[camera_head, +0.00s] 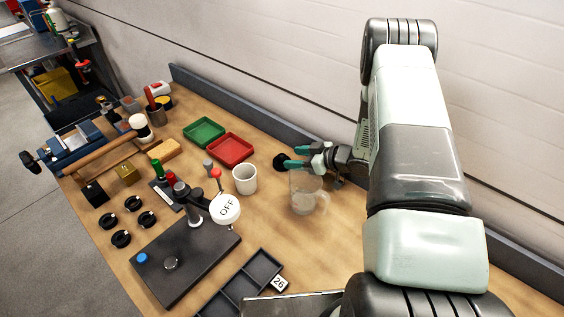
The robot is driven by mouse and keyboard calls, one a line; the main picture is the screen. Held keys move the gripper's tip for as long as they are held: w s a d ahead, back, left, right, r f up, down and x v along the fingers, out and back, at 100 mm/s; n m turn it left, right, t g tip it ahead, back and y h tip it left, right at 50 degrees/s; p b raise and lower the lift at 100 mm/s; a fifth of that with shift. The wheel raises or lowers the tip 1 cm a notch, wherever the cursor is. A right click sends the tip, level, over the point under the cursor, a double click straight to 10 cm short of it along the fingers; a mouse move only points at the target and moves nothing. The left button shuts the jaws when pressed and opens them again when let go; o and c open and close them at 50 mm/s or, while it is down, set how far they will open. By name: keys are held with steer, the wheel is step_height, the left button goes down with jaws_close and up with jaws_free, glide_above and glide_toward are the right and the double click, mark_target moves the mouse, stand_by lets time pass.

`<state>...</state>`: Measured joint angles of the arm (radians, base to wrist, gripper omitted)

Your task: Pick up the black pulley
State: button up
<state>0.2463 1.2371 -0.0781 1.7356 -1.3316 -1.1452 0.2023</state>
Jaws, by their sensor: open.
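A small round black object (280,161), which looks like the black pulley, lies on the wooden bench (330,245) near the back edge. My gripper (294,157) is open, with its two teal fingers pointing left at the black object. The fingertips are very close to its right side; I cannot tell whether they touch it or reach around it. Nothing shows between the fingers.
A clear glass mug (304,197) stands just in front of my gripper, with a white mug (245,181) to its left. A red tray (231,150) and green tray (204,132) lie left of the black object. A grey ledge (252,116) runs behind.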

mark_target(282, 156)
steer(key=x, duration=0.4)
steer(key=shift+w+a, duration=0.15)
steer(key=shift+a, duration=0.05)
steer(key=shift+r, duration=0.1)
jaws_close()
